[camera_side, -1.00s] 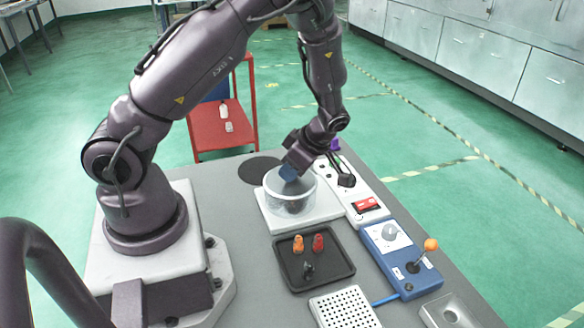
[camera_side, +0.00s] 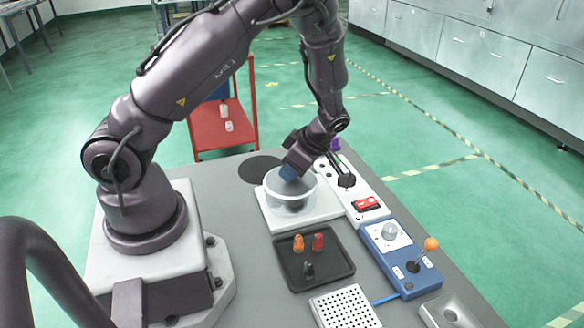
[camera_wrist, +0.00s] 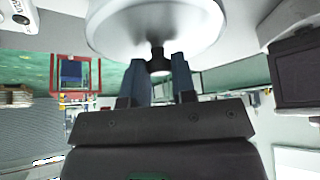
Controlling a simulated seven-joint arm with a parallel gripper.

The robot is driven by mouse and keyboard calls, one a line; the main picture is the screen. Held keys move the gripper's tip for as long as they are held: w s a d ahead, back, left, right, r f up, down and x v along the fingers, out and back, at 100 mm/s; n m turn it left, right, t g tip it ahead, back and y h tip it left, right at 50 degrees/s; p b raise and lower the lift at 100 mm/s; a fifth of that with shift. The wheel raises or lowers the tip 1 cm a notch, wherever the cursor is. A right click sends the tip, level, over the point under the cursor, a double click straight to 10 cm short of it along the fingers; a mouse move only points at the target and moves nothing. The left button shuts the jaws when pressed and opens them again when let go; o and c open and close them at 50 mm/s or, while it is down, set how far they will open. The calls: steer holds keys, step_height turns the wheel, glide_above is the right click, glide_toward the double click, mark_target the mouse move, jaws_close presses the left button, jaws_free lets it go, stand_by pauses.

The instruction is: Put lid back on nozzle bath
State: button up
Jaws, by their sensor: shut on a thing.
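The nozzle bath (camera_side: 292,203) is a round, clear-walled bowl on a white base, past the dark tray in the side view. My gripper (camera_side: 289,173) is at the bowl's mouth, with blue fingers pointing down at a slant. In the wrist view, my gripper (camera_wrist: 159,70) is shut on the black knob (camera_wrist: 158,58) of a pale round lid (camera_wrist: 157,28). In the side view the lid is hard to separate from the bowl's rim, so I cannot tell whether it is seated or tilted there.
A dark round mat (camera_side: 260,169) lies behind the bath. A power strip (camera_side: 352,190) and a blue control box (camera_side: 398,258) with an orange-topped lever stand to the right. A dark tray (camera_side: 312,278) with small red, orange and black pieces and a perforated white block (camera_side: 345,308) are nearer.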

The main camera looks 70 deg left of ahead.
stand_by(0.4)
steer(key=o, duration=1.5)
steer(key=shift+r, duration=3.5)
jaws_close()
steer(key=shift+f, duration=0.3)
steer(key=shift+f, duration=2.25)
